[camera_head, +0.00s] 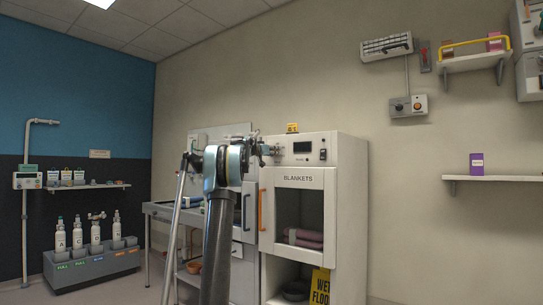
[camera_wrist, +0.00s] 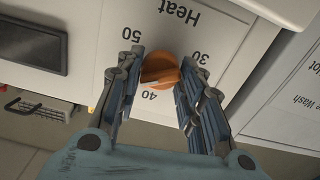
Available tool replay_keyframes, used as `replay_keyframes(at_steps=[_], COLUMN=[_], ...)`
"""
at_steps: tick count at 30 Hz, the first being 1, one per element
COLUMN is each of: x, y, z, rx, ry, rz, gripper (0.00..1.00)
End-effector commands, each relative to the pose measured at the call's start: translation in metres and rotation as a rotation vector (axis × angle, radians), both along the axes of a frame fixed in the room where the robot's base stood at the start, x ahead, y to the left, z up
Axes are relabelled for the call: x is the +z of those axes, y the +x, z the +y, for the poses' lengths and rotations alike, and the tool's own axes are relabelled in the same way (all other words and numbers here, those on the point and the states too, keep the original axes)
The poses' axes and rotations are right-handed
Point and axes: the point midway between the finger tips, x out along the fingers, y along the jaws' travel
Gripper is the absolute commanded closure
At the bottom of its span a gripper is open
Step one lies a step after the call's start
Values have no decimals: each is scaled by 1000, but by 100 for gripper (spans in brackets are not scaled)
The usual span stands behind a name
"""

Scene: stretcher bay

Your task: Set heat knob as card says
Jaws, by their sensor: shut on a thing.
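The heat knob (camera_wrist: 160,68) is orange and round with a raised grip bar, under the word Heat in the upside-down wrist view. The marks 30, 40 and 50 stand around it. Which mark its pointer faces is hard to tell. My gripper (camera_wrist: 162,76) is shut on the knob, one finger on each side. In the head view my gripper (camera_head: 268,149) is at the front panel of the white blanket cabinet (camera_head: 345,200), and the knob is hidden there. A small yellow card (camera_head: 292,128) stands on the cabinet top; its text is too small to read.
The panel has a dark display (camera_wrist: 32,46). The cabinet door has an orange handle (camera_head: 262,210), and a yellow wet floor sign (camera_head: 320,286) stands below. A wall box with knobs (camera_head: 408,105) and a shelf (camera_head: 495,179) are to the right. Bottles in a rack (camera_head: 95,265) stand far left.

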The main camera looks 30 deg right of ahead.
Motion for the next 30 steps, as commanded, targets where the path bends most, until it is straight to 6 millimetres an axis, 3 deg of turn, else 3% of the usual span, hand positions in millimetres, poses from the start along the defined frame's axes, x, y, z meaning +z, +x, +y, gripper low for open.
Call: replay_keyframes(at_steps=[22,23,25,30], x=[-1,-1,-1,0], y=[2,2,2,1], z=[1,1,1,0], rx=[4,4,4,2], ry=[36,36,36,36], rz=[-87,-87,-87,-87], gripper=[89,63,47,44])
